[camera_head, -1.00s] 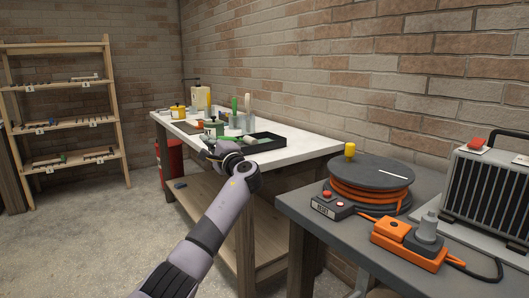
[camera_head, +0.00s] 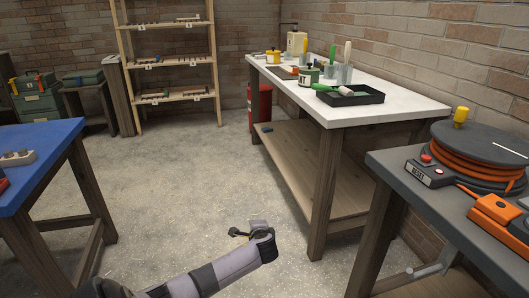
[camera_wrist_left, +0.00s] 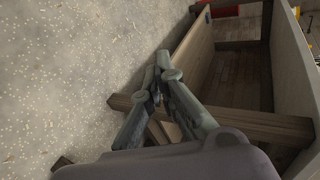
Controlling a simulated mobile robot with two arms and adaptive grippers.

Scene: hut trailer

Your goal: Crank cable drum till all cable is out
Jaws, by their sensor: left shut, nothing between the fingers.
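The cable drum (camera_head: 484,146) lies flat on the grey table (camera_head: 408,190) at the right edge of the head view. Orange cable is wound around it under a dark top disc with a white line. A yellow knob (camera_head: 461,115) stands up at the disc's left edge. A small box with a red button and a display (camera_head: 429,171) sits in front of the drum. My left gripper (camera_head: 240,229) is over the floor, well left of the drum and below table height. In the left wrist view its fingers (camera_wrist_left: 161,62) are together and empty. My right gripper is not seen.
A white-topped workbench (camera_head: 345,93) with a black tray (camera_head: 346,96) and pots stands behind the grey table. A blue table (camera_head: 40,160) is at the left. A wooden shelf (camera_head: 172,60) stands at the back. The floor between is mostly clear.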

